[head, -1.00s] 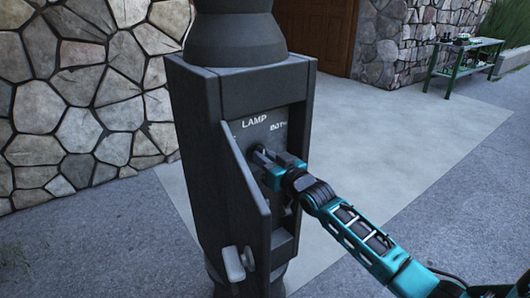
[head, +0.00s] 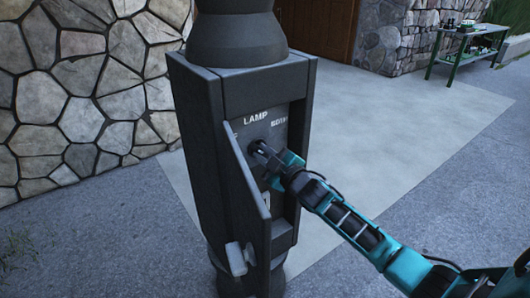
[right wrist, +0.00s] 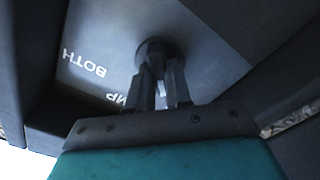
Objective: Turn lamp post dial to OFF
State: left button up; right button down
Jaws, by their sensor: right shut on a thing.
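The lamp post (head: 240,90) is dark grey, with an open box whose panel bears the words LAMP and BOTH. The dial (right wrist: 153,50) is a dark round knob on that panel in the right wrist view. My right gripper (head: 262,152) reaches into the box from the right, and it also shows in the right wrist view (right wrist: 158,80). Its fingers are shut on the dial. The OFF mark is not readable in either view, and the gripper hides part of the panel in the head view. My left gripper is not in view.
A stone wall (head: 80,100) stands behind on the left. A green table (head: 465,50) with small items stands at the back right. The paving right of the post is clear.

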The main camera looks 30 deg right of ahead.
jog(key=shift+n, duration=0.6)
jog(key=c, duration=1)
grip_release()
jog(key=shift+c, duration=0.2)
jog(key=shift+s, duration=0.1)
jog(key=s+d+p, duration=0.1)
jog(key=s, duration=1.1)
jog(key=shift+s+d+p, duration=0.35)
